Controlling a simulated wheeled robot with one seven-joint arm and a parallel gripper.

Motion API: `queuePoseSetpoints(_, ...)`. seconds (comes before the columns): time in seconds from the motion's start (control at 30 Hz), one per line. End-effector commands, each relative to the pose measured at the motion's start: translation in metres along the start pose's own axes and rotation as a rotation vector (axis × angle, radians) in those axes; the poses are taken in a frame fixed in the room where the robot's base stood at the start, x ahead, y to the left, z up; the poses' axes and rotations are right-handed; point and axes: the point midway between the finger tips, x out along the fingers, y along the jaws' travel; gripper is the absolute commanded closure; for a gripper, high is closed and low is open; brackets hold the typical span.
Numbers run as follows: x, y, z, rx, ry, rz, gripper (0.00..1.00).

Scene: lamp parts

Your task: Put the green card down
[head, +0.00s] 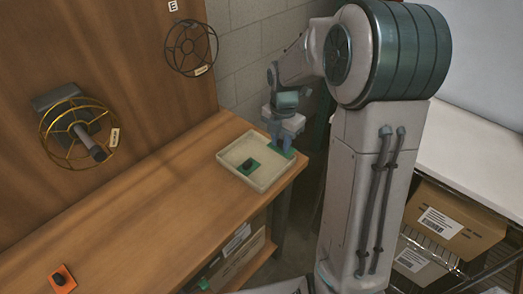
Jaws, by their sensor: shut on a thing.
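My gripper (282,143) is at the far right corner of a shallow cream tray (226,160), low over its rim. It is shut on a green card (287,152), which shows at its fingertips and is partly hidden by them. I cannot tell whether the card touches the tray or the bench. Another green card (256,171) lies flat inside the tray, with a small dark part on it.
The tray stands on a wooden bench (150,200) near its right end. An orange card (64,287) with a dark part lies at the front left. Wire lamp cages (191,47) are on the wood panel. Mid-bench is clear.

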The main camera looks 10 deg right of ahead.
Motion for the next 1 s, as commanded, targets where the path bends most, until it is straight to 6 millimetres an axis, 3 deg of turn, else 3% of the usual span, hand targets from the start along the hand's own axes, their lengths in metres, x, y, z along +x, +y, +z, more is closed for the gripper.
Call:
queuePoseSetpoints(0.2, 0.025, 0.042, 0.005, -0.001, 0.002, -0.002, 0.99)
queuePoseSetpoints(0.4, 0.041, 0.069, 0.009, 0.001, 0.000, 0.000, 0.99)
queuePoseSetpoints(0.57, 0.048, 0.076, 0.011, 0.002, -0.001, 0.000, 0.99)
queuePoseSetpoints(0.83, 0.083, 0.076, 0.011, 0.003, 0.000, -0.002, 0.99)
queuePoseSetpoints(1.0, 0.087, 0.076, 0.011, 0.003, -0.001, 0.000, 0.99)
